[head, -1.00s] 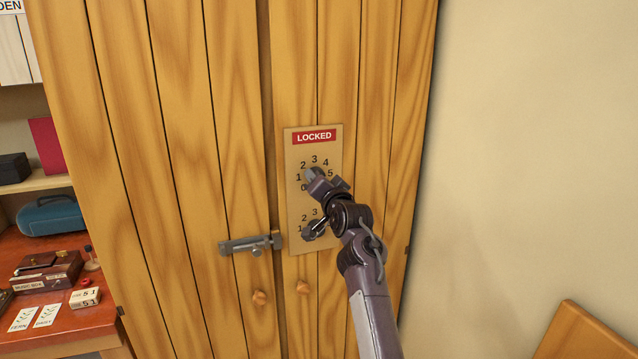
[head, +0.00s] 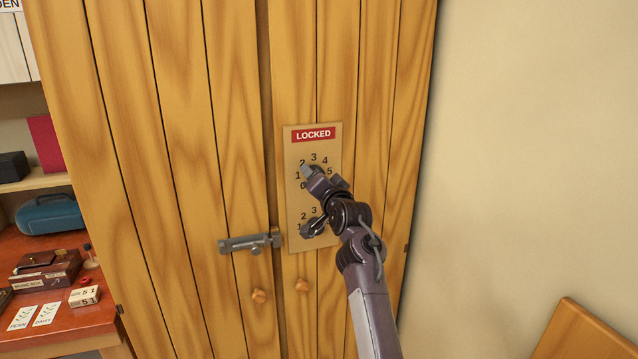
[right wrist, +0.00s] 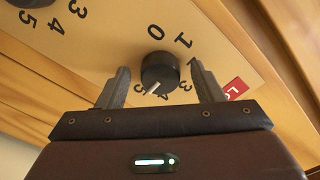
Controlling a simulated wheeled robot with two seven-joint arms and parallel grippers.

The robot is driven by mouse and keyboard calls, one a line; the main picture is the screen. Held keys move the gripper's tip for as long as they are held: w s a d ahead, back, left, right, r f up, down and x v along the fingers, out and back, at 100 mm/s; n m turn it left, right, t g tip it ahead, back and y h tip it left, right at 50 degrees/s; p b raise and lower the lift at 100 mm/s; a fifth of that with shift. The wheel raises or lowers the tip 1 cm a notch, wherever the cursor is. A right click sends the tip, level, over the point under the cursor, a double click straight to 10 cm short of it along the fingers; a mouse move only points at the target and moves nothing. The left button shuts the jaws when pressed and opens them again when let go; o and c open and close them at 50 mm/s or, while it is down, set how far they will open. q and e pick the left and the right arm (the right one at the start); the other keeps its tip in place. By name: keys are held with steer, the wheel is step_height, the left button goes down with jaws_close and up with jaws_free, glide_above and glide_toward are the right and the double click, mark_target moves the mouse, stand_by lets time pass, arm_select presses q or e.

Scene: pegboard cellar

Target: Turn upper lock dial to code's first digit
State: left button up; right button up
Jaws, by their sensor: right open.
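The lock plate (head: 296,238) on the wooden cabinet door has a red LOCKED label (head: 313,134) and two dials ringed by digits. In the head view my right gripper (head: 312,174) is at the upper dial and mostly hides it. In the right wrist view the upper dial (right wrist: 160,70) is black with a white pointer mark aimed to the lower left, close to the 5. The open jaws of my right gripper (right wrist: 162,87) stand on either side of it, with visible gaps. The lower dial (head: 313,227) is partly behind my arm. My left gripper is out of view.
A grey latch (head: 250,243) spans the door seam, with two wooden knobs (head: 258,295) below. On the red desk at left, a small block (head: 84,296) reads "5 1", near two cards (head: 34,316) and a music box (head: 46,270). The wall at right is bare.

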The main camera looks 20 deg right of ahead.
steer(key=s+b, duration=0.3)
steer(key=s, duration=0.4)
steer(key=shift+s, duration=0.4)
steer(key=shift+d+f, duration=0.1)
steer(key=shift+f, duration=0.05)
steer(key=s+a+f+n+g, duration=0.2)
steer(key=f, duration=1.2)
steer(key=s+a+f+n+g, duration=0.1)
steer(key=a+f+g, duration=0.1)
steer(key=f, duration=1.1)
steer(key=s+a+f+n+g, duration=0.2)
steer(key=f+g, duration=0.1)
steer(key=f, duration=1.1)
steer(key=s+f+n+g, duration=0.1)
steer(key=s+f+g, duration=0.1)
steer(key=s+f, duration=0.7)
steer(key=s+f+n+g, duration=0.1)
steer(key=s+f, duration=0.5)
steer(key=f, duration=0.5)
steer(key=s+d+f+n+g, duration=0.1)
steer(key=s+f, duration=0.5)
steer(key=s, duration=0.8)
steer(key=s+d+f+n+g, duration=0.1)
steer(key=s+d+f+g, duration=0.2)
steer(key=s, duration=1)
steer(key=s+d+f+n+g, duration=0.2)
steer(key=s+f+g, duration=0.1)
steer(key=s+f, duration=0.7)
steer(key=s, duration=0.4)
steer(key=shift+s+h, duration=0.3)
